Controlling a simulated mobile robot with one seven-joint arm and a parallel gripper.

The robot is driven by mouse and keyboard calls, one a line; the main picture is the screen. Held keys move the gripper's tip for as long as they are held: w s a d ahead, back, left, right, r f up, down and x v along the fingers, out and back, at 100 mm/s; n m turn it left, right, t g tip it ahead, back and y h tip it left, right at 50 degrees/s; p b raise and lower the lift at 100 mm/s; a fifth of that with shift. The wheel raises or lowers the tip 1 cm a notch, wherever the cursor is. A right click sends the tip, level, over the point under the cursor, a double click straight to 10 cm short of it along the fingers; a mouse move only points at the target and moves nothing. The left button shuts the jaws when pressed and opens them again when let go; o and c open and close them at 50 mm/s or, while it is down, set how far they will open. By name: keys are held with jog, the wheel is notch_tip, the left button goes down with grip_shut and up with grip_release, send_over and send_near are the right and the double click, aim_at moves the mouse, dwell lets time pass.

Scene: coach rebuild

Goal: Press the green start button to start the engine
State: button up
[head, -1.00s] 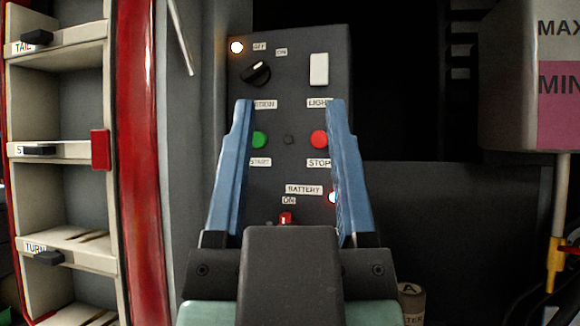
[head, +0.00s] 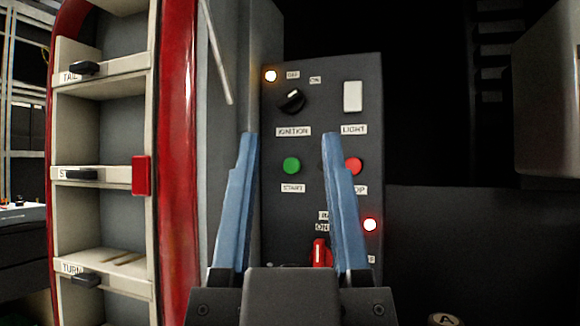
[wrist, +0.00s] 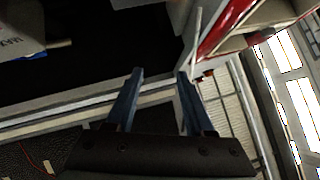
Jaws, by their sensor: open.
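The green start button (head: 291,166) is on the dark control panel (head: 300,215), above a small label. In the head view it shows in the gap between my gripper's blue fingers. My gripper (head: 289,138) is open and empty, with its fingers pointing up in the picture in front of the panel. Whether either finger touches the panel cannot be told. The wrist view shows the open fingers (wrist: 160,75) too, but no green button.
The ignition knob (head: 291,99), a white light switch (head: 352,96) and a red battery switch (head: 320,251) are on the panel. An amber lamp (head: 271,76) and a red lamp (head: 370,225) glow. A red-edged shelf unit (head: 178,160) stands at left.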

grip_shut()
dwell(1.5)
